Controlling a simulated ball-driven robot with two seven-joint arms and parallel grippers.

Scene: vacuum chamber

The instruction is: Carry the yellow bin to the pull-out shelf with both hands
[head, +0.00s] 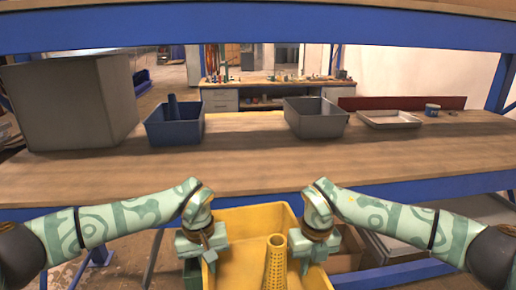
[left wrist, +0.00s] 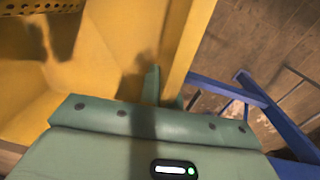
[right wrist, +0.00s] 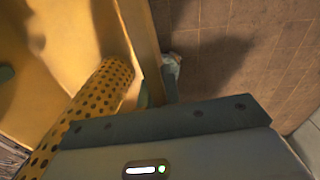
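The yellow bin (head: 256,222) is low in the middle of the head view, in front of the workbench's blue front beam. A yellow perforated tube (head: 275,262) stands inside it; it also shows in the right wrist view (right wrist: 85,110). My left gripper (head: 209,262) is at the bin's left wall, with fingers on both sides of the wall (left wrist: 188,50). My right gripper (head: 304,262) straddles the right wall (right wrist: 138,40) likewise. Both appear shut on the walls. The bin's underside is hidden. I cannot clearly identify the pull-out shelf.
On the wooden workbench (head: 260,165) stand a large grey box (head: 75,105), a blue bin (head: 175,130), a grey bin (head: 316,120) and a shallow tray (head: 388,119). A blue beam (head: 250,36) crosses above. A brown box (head: 346,262) is partly hidden lower right.

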